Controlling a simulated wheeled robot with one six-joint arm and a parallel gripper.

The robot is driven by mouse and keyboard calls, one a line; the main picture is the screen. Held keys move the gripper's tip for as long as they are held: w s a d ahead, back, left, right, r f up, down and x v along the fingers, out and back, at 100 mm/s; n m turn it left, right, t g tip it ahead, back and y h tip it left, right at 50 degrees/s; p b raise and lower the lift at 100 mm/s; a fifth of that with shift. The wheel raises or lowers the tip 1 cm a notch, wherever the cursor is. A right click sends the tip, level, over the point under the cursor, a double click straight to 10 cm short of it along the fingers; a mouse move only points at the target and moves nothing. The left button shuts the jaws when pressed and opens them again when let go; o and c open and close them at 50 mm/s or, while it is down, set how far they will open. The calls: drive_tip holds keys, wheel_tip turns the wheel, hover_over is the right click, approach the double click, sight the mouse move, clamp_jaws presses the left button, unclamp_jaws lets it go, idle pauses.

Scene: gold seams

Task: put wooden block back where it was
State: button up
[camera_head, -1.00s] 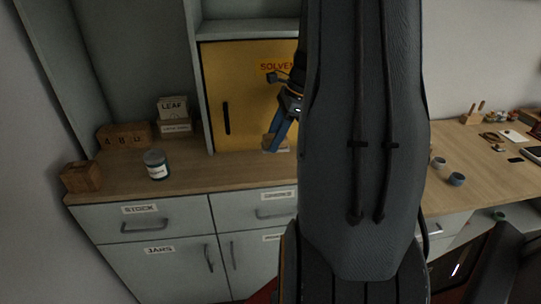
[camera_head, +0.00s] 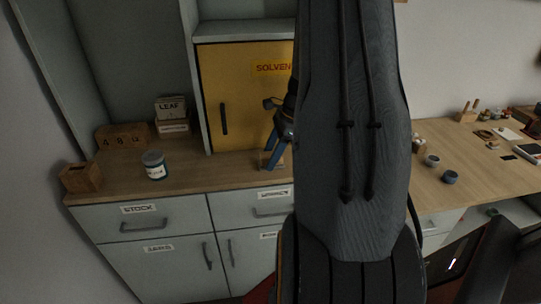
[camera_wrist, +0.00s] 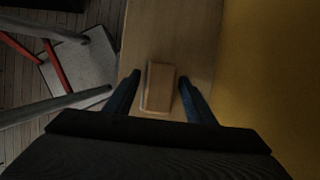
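The wooden block (camera_wrist: 160,88) is a small light-brown block between the two blue fingers of my gripper (camera_wrist: 160,76) in the wrist view. In the head view the block (camera_head: 266,160) shows low at the fingertips of my gripper (camera_head: 270,165), in front of the yellow cabinet's base. I cannot tell whether the block touches the wooden counter (camera_head: 215,170).
The yellow solvent cabinet (camera_head: 240,105) stands close behind my gripper. A jar (camera_head: 153,165), a wooden box (camera_head: 81,177), a number block (camera_head: 122,137) and a leaf box (camera_head: 171,108) stand to the left. Small cups (camera_head: 450,177) are on the right. Counter between jar and gripper is clear.

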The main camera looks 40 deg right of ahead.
drive_tip(key=shift+o, duration=0.9)
drive_tip(key=b+v, duration=0.2)
drive_tip(key=v, duration=1)
drive_tip(key=s+a+f+n+h, duration=0.1)
drive_tip(key=s+a+n, duration=0.1)
drive_tip(key=a+n, duration=0.6)
drive_tip(key=s+a+f+n+h, duration=0.1)
drive_tip(key=s+a+f+n, duration=0.1)
drive_tip(key=a+n, duration=0.6)
drive_tip(key=s+a+f+n+h, duration=0.1)
drive_tip(key=a+n, duration=0.7)
drive_tip(key=a, duration=0.8)
drive_tip(key=shift+s+f+g+h, duration=0.4)
drive_tip(key=shift+s+h, duration=0.1)
drive_tip(key=shift+s, duration=0.45)
drive_tip(key=shift+a+f+b, duration=0.1)
drive_tip(key=shift+a+b, duration=0.05)
drive_tip(key=shift+b, duration=0.15)
drive_tip(key=shift+f+b, duration=0.4)
drive_tip(key=shift+f, duration=0.05)
